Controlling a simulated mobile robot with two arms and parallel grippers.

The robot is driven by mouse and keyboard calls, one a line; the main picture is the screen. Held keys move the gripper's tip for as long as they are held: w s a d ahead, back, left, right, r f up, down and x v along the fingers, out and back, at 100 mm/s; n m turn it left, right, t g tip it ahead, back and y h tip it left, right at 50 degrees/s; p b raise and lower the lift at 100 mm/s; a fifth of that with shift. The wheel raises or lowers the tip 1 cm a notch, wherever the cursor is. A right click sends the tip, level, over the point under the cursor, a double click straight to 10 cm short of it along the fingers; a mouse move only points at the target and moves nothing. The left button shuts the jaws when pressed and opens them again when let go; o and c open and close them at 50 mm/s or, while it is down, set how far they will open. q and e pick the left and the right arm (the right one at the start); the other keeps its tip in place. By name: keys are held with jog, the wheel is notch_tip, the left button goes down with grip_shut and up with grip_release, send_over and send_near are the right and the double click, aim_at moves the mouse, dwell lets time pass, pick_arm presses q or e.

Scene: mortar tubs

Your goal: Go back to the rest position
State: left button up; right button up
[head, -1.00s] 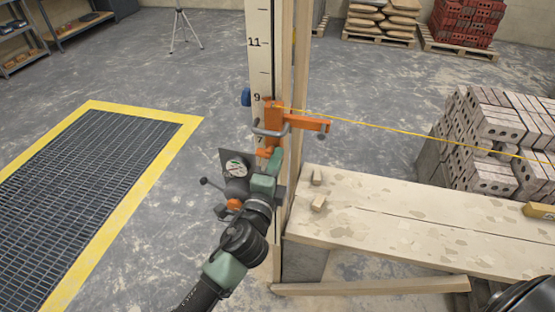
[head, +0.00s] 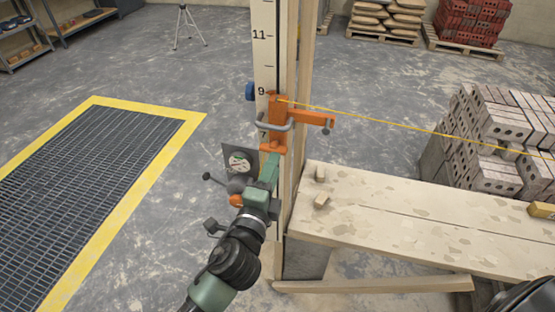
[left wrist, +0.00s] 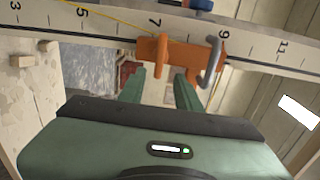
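My left gripper (head: 273,160) is in front of the upright marked staff (head: 263,52), just below the orange clamp (head: 278,120) with its grey handle. The orange clamp (left wrist: 180,62) is on the staff beyond the fingertips, between about marks 7 and 9. I cannot tell whether a fingertip touches it. A yellow line (head: 400,124) runs from the clamp to the right. My right gripper is not in view.
A plank platform (head: 400,215) with small wooden blocks lies to the right of the staff. Stacked bricks (head: 490,150) stand behind it. A floor grating with a yellow border (head: 160,108) is at left. Between grating and staff the floor is open.

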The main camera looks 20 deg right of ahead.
pick_arm(q)
jog(key=shift+v, duration=1.2)
